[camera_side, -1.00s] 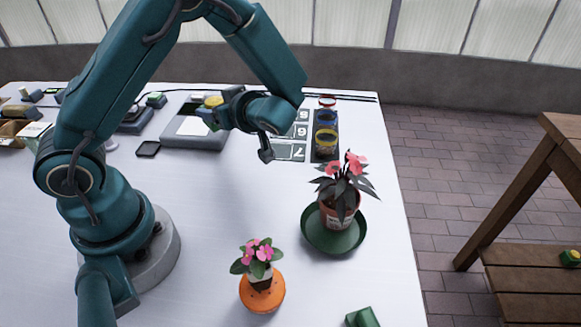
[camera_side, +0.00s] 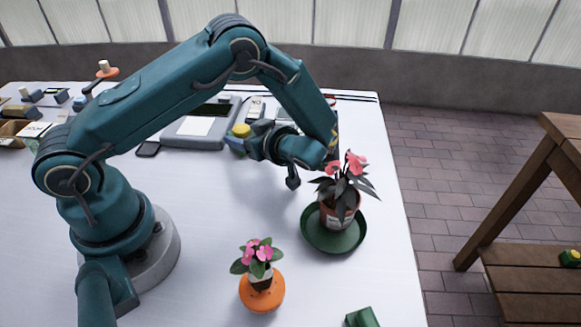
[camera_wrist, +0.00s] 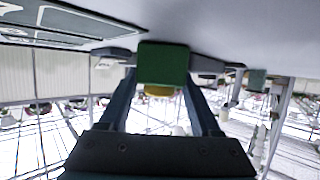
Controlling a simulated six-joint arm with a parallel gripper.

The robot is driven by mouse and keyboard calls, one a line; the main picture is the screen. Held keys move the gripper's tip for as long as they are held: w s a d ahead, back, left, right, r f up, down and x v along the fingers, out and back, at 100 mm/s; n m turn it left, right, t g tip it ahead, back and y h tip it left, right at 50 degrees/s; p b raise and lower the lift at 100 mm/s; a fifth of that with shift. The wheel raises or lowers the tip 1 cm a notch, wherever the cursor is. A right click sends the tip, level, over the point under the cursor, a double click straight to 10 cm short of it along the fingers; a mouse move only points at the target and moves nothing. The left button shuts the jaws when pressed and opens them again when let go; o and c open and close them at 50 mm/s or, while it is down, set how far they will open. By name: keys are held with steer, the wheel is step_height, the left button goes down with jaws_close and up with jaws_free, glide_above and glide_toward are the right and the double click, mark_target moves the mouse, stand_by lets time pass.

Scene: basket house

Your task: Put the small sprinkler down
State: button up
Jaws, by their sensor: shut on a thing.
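My gripper (camera_side: 246,143) is shut on the small sprinkler (camera_side: 241,130), which has a yellow top and a green body. In the side view it is held left of my wrist, in front of the grey device, yellow part uppermost. A gap below it is hard to judge. In the wrist view, its green body (camera_wrist: 163,62) sits between the fingertips, and part of the yellow shows behind it.
A red-flowered pot (camera_side: 338,207) stands in a green saucer (camera_side: 320,240) on the right. A pink-flowered pot (camera_side: 261,278) on an orange base is at the front. The grey device (camera_side: 190,140) lies behind. The white table (camera_side: 215,205) is clear centrally.

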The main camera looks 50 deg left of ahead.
mark_target(246, 133)
steer(key=o, duration=1.5)
steer(key=shift+f, duration=0.1)
steer(key=v, duration=0.5)
steer(key=shift+d+r, duration=0.15)
steer(key=shift+r, duration=0.3)
step_height(246, 133, up, 6)
steer(key=shift+s+d+r+m+t+h, duration=0.95)
steer(key=shift+s+d+m+h, duration=0.65)
steer(key=shift+s+m+h, duration=1)
steer(key=shift+s+d+r+m+t+h, duration=0.95)
steer(key=shift+s+d+m+h, duration=0.8)
steer(key=shift+m, duration=1.65)
steer(key=shift+s+d+r+m+t+h, duration=0.9)
steer(key=shift+s+d+m+h, duration=0.75)
steer(key=shift+m+h, duration=1.1)
